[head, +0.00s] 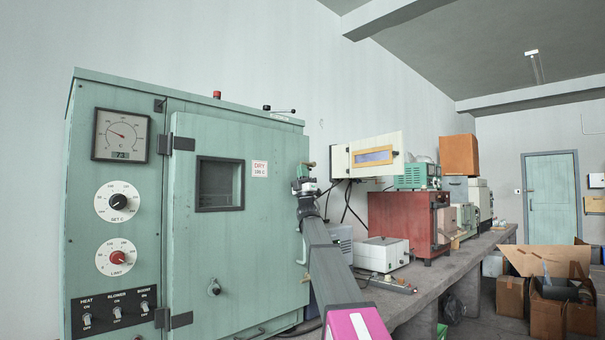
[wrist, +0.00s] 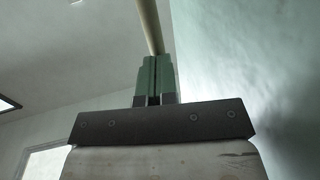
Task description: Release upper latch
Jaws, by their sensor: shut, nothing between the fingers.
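The green oven cabinet (head: 240,240) fills the left of the head view, its door closed, with a small dark window. My gripper (head: 304,169) is at the door's upper right edge, pointing up, its green fingers shut with nothing between them. In the wrist view the shut fingers (wrist: 156,68) stand in front of a pale tan rod (wrist: 149,22) that rises beyond their tips. I cannot tell whether they touch the rod or whether it is the upper latch. The upper latch is not clearly visible; my gripper and arm cover part of that door edge.
A black-knobbed lever (head: 283,111) and a red lamp (head: 217,94) sit on the cabinet top. Cardboard boxes (head: 545,312) lie on the floor.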

